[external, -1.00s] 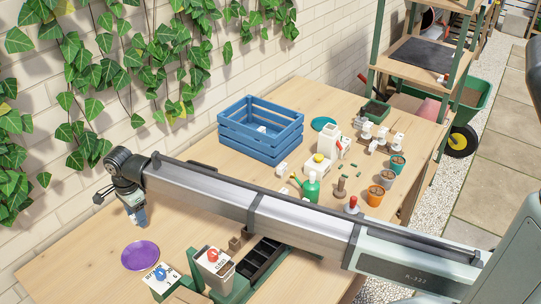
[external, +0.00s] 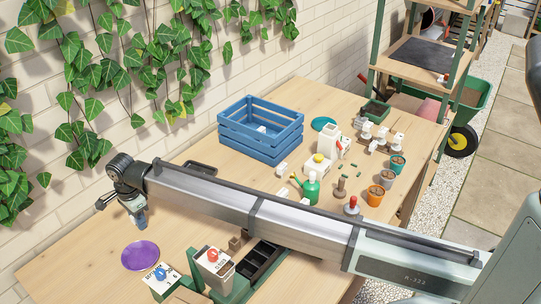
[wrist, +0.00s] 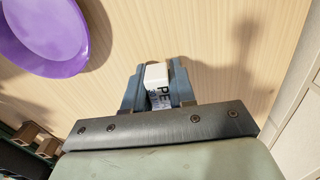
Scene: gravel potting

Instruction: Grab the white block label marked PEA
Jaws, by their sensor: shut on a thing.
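The white block label (wrist: 156,74) is between the fingers of my gripper (wrist: 157,88) in the wrist view. Dark letters starting "PE" show on its lower face, partly hidden by the gripper. The blue-grey fingers are shut on its two sides. In the external view my gripper (external: 141,218) points down over the left part of the table, above and near the purple plate. The block cannot be made out there. Its height above the wood is hard to tell.
The purple plate (external: 140,256) lies nearby; it also shows in the wrist view (wrist: 42,34). A blue crate (external: 260,135) stands farther back. Bare wood surrounds the gripper.

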